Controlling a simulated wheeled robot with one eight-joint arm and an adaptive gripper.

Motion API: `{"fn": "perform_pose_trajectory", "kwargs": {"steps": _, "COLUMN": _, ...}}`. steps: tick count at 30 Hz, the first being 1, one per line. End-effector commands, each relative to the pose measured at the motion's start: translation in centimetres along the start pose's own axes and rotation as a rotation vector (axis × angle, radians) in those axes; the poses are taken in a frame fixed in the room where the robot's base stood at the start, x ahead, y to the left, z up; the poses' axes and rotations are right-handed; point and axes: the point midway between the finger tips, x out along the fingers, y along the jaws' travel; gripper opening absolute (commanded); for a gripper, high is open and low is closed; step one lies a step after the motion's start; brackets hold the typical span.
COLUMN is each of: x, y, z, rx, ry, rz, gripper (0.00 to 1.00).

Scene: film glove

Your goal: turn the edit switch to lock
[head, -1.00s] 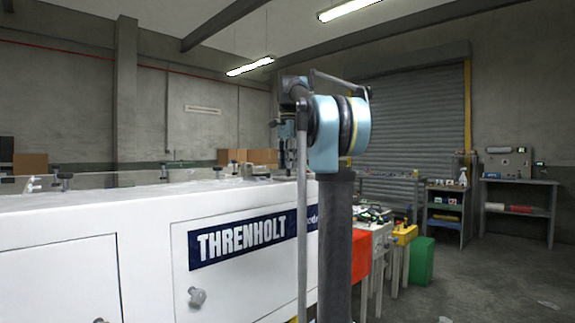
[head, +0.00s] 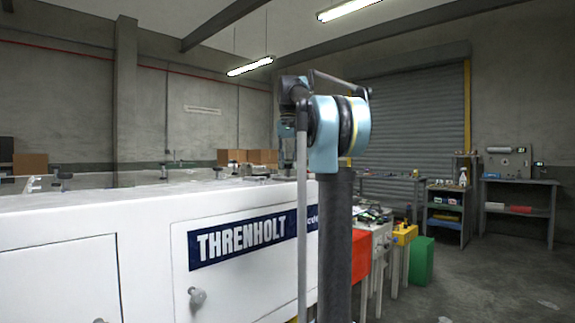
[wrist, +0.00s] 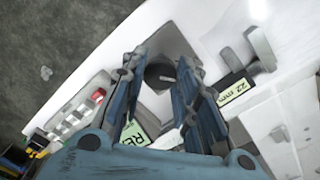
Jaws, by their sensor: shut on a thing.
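In the wrist view a dark round knob (wrist: 160,72) with a pale pointer mark sits on a grey panel, between the two blue fingers of my gripper (wrist: 160,64). It looks like the edit switch, but I can read no label or position marks beside it. My gripper is shut on this knob. A green display (wrist: 134,134) with large dark letters, partly hidden by the fingers, lies below it. In the head view my arm stands in front of the white THRENHOLT machine (head: 150,235), and I cannot make out my fingers or the knob there.
In the wrist view a small "22 mm" display (wrist: 234,92) and a grey fitting (wrist: 260,48) are right of the fingers. A row of buttons (wrist: 85,108) lies left. In the head view a green bin (head: 422,262) stands beyond the machine, with open floor at right.

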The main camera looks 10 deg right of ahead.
Motion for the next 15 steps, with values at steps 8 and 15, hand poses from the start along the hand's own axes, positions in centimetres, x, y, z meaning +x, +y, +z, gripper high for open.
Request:
{"fn": "perform_pose_trajectory", "kwargs": {"steps": 8, "x": 0.01, "y": -0.08, "z": -0.24, "rx": -0.110, "ry": 0.006, "rz": -0.001, "gripper": 0.04}}
{"fn": "perform_pose_trajectory", "kwargs": {"steps": 15, "x": 0.01, "y": -0.08, "z": -0.23, "rx": -0.141, "ry": 0.005, "rz": -0.001, "gripper": 0.05}}
